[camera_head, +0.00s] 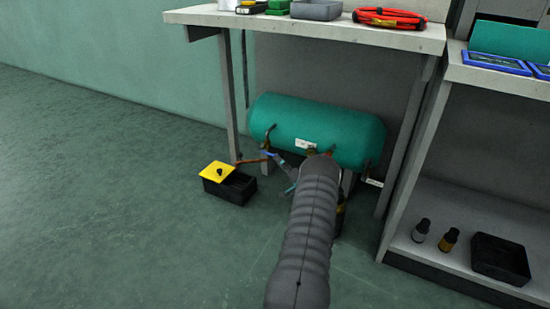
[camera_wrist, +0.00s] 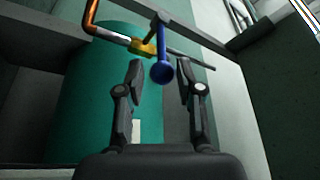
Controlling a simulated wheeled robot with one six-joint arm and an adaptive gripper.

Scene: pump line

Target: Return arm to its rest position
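My arm reaches forward and down towards a green tank (camera_head: 325,130) under the workbench, and it hides part of the tank and its fittings in the head view. In the wrist view my gripper (camera_wrist: 160,72) has its two dark fingers apart. The round end of a blue valve handle (camera_wrist: 162,72) shows between or just beyond the fingertips; I see no finger clearly touching it. The handle joins a brass valve (camera_wrist: 142,47) on a pipe with a copper-coloured bend (camera_wrist: 91,14). The green tank fills the wrist view's background at left.
A black box (camera_head: 232,187) with a yellow lid (camera_head: 217,171) sits on the floor left of the tank. The workbench top (camera_head: 290,24) overhangs the tank, with legs on both sides. A shelf unit (camera_head: 455,233) with bottles and a black tray stands right. The floor at left is clear.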

